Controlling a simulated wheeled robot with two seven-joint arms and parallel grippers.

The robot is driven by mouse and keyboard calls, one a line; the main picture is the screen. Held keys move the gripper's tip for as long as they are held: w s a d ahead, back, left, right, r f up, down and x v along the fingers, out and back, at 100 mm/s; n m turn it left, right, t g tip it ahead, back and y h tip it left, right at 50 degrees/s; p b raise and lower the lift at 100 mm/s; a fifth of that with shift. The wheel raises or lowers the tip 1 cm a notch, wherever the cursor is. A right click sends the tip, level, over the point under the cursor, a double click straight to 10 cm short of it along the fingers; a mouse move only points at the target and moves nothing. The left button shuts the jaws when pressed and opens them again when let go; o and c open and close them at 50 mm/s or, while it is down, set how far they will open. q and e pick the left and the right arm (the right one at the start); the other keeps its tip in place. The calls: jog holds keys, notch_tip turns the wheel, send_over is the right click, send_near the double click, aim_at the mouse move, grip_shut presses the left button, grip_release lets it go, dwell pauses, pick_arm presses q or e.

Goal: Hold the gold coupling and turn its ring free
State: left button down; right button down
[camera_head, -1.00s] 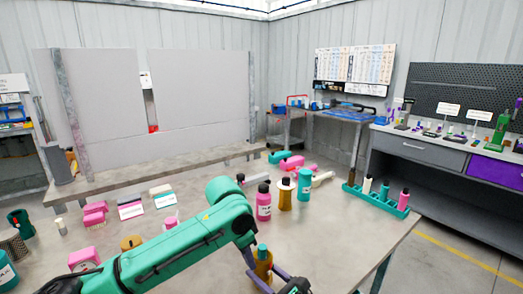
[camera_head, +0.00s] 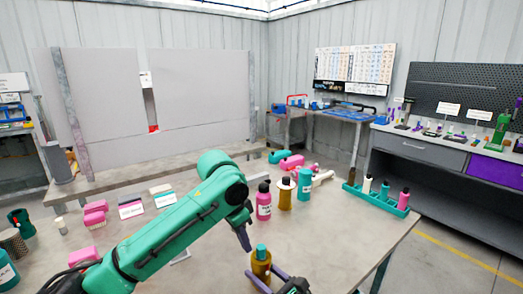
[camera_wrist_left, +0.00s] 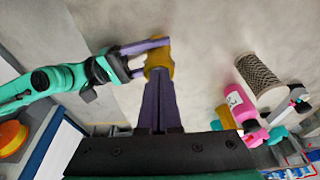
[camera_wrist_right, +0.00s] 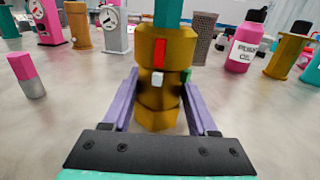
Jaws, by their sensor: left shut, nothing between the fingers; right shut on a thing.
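The gold coupling (camera_head: 261,265) stands upright at the front of the table, with a teal part (camera_wrist_right: 168,12) at its top. In the right wrist view the coupling (camera_wrist_right: 155,112) fills the space between my right gripper's purple fingers (camera_wrist_right: 158,98). A red mark and a white mark sit one above the other on its front. My right gripper (camera_head: 264,276) is shut on its lower body. My left gripper (camera_head: 246,242) is shut and empty, just above and left of the coupling. In the left wrist view its closed fingers (camera_wrist_left: 161,92) overlap the coupling (camera_wrist_left: 158,56), and contact cannot be told.
A pink bottle (camera_head: 264,204), a gold container (camera_head: 284,196) and a teal bottle (camera_head: 305,184) stand behind the coupling. A teal rack (camera_head: 372,198) with bottles is at the right. Pink blocks (camera_head: 95,212) lie at the left. The table's front right is clear.

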jog(key=shift+d, duration=0.1)
jog(key=shift+c, duration=0.5)
grip_release()
jog(key=shift+w, duration=0.1)
